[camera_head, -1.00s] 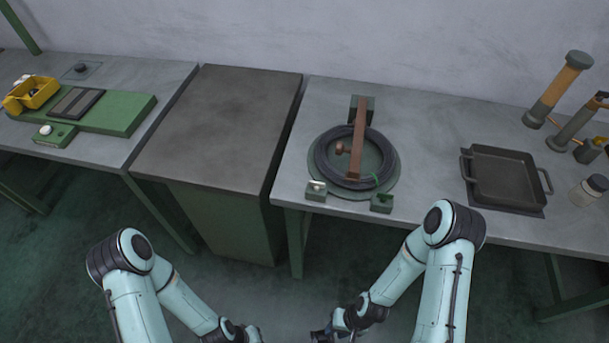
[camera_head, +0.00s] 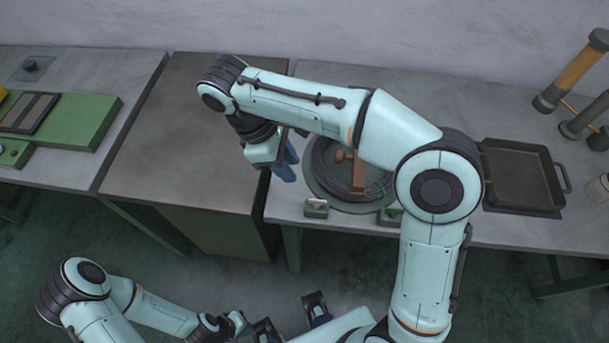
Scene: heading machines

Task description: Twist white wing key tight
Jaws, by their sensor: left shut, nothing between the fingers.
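The white wing key (camera_head: 317,202) sits on a small grey-green block at the front left of the round fixture (camera_head: 322,190). It is small, and I cannot tell how far it is turned. My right gripper (camera_head: 288,166), with blue fingers, hangs above and to the left of the key, apart from it. I cannot tell whether its fingers are parted. My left gripper (camera_head: 264,331) is low at the bottom edge, in front of the tables. It is shut and empty, away from the key.
A black coil and a brown bar (camera_head: 357,176) lie on the fixture, partly hidden by my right arm. A second small block (camera_head: 391,216) is at its front right. A dark tray (camera_head: 522,178) stands to the right. The brown-topped cabinet (camera_head: 170,130) is clear.

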